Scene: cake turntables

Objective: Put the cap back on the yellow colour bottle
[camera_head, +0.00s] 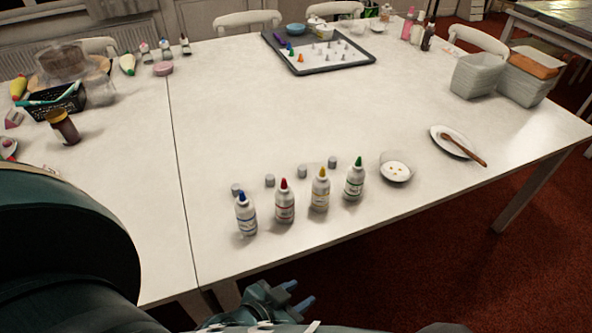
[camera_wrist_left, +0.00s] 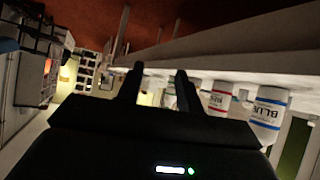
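The yellow colour bottle (camera_head: 320,193) stands upright near the table's front edge, its yellow nozzle bare. It is third from the left in a row with a blue bottle (camera_head: 245,216), a red bottle (camera_head: 285,205) and a green bottle (camera_head: 354,183). Small grey caps stand behind the row; one cap (camera_head: 303,171) is just behind and left of the yellow bottle. My left gripper (camera_head: 298,294) is below the table's front edge, apart from the bottles. In the left wrist view its fingers (camera_wrist_left: 160,85) are spread with nothing between them. My right gripper is out of view.
A dish of pale pieces (camera_head: 397,172) stands right of the green bottle. A plate with a wooden spoon (camera_head: 464,146) is further right. A dark tray (camera_head: 330,68) lies at the back. A jar (camera_head: 62,128) and basket stand left. The middle of the table is clear.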

